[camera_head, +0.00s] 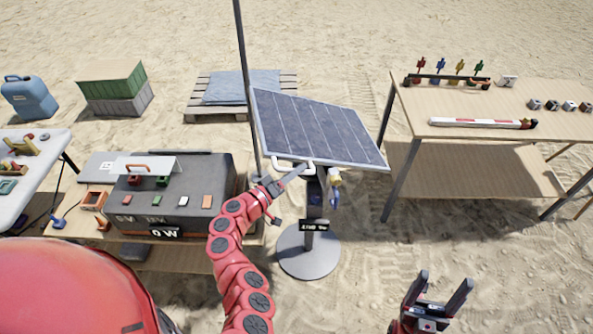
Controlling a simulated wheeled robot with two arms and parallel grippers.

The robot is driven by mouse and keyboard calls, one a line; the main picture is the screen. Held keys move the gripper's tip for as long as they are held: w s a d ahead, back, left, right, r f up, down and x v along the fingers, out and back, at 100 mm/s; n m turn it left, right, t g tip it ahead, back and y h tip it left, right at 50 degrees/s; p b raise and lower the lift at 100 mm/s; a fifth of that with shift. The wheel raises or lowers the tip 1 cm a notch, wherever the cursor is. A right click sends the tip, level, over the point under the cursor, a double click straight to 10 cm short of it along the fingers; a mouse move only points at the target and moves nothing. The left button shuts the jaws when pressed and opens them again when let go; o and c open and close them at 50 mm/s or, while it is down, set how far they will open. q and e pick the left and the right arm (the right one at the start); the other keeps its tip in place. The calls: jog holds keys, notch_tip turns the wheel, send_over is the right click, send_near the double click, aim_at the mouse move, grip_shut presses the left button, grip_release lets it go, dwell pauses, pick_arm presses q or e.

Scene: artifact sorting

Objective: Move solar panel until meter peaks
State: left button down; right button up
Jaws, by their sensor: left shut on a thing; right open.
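The solar panel (318,127) is a tilted dark blue panel with a white frame on a grey stand with a round base (309,252). My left gripper (292,176) is at the panel's near left edge, shut on its white handle (308,163). A dark label on the stand (313,225) has small text that I cannot read surely. The meter (165,234) on the front of a dark box (170,200) appears to read 0 W. My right gripper (440,294) is open and empty over the sand at the lower right.
A wooden table (418,98) on the right holds colored figures, a striped rod and small cubes. A low table (68,224) under the dark box is at left. A pallet (197,112), crates (114,92) and a blue jug (27,98) stand behind. Open sand lies around the stand.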

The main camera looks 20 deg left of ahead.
dwell(0.7)
pick_arm(q)
jog(key=shift+w+d+r+m+g, duration=0.15)
jog(key=shift+d+r+m+g, duration=0.15)
jog(key=shift+d+r, duration=0.1)
jog(key=shift+w+d+r+g+y, duration=0.1)
jog(key=shift+w+r+g+y, duration=0.1)
jog(key=shift+r, duration=0.15)
jog(key=shift+w+d+r+g+y, duration=0.1)
jog(key=shift+r+g+y, duration=0.1)
jog(key=shift+r, duration=0.1)
jog(key=c, duration=0.8)
grip_release()
jog(key=shift+s, duration=0.1)
